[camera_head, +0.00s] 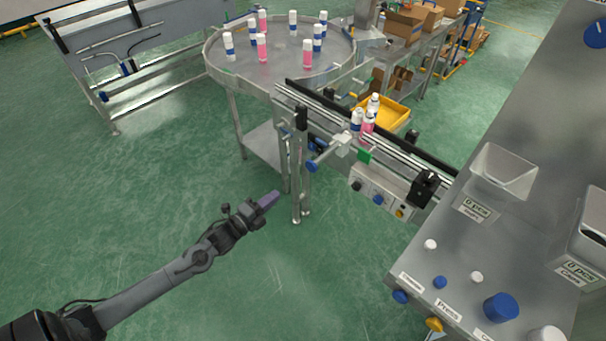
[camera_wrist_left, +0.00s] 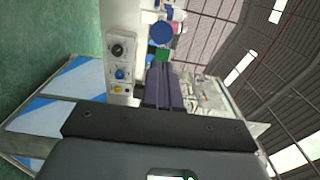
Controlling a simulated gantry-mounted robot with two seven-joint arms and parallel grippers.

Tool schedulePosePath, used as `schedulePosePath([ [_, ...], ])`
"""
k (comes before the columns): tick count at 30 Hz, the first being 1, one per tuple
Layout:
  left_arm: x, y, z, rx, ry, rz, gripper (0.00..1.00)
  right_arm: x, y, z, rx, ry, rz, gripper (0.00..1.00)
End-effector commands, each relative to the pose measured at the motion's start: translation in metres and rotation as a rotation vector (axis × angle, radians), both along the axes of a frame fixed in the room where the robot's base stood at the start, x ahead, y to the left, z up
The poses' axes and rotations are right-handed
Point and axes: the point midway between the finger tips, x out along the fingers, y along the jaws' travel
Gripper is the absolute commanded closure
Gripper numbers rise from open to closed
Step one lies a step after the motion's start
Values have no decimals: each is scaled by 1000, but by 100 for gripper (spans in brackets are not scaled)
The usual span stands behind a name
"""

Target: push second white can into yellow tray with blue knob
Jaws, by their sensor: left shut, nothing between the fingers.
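A yellow tray (camera_head: 398,122) sits at the far side of the conveyor (camera_head: 322,117). A white can with a blue band (camera_head: 356,119) and a pink can with a white cap stand on the conveyor. Another white can (camera_head: 374,102) stands beside them at the tray; whether it is inside is unclear. The pusher's blue knob (camera_head: 312,166) sticks out on the near side of the conveyor. It also shows in the left wrist view (camera_wrist_left: 162,34), beyond the fingers. My left gripper (camera_head: 270,200) is shut and empty, left of and below the knob, apart from it.
A control box (camera_head: 378,193) with knobs hangs under the conveyor, right of the blue knob. A metal support post (camera_head: 298,170) stands near my gripper. A round table (camera_head: 275,65) holds several cans. A grey bench (camera_head: 465,260) fills the right side.

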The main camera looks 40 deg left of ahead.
Motion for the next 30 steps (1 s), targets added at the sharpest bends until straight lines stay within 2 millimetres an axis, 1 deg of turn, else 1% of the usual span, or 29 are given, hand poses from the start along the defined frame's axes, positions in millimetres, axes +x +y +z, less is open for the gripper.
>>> schedulePosePath([
  [5,3,0,0,-1,-1,0,100,0,1,0,4,0,-3,100],
  [8,10,-1,0,-1,-1,0,100,0,2,0,8,0,-4,100],
  [11,22,-2,0,-1,-1,0,100,0,2,0,9,0,-5,100],
  [24,97,-8,0,-1,-2,1,100,0,3,-3,10,1,-5,100],
  [30,123,-10,0,-2,-1,1,100,0,2,-4,5,1,-3,100],
])
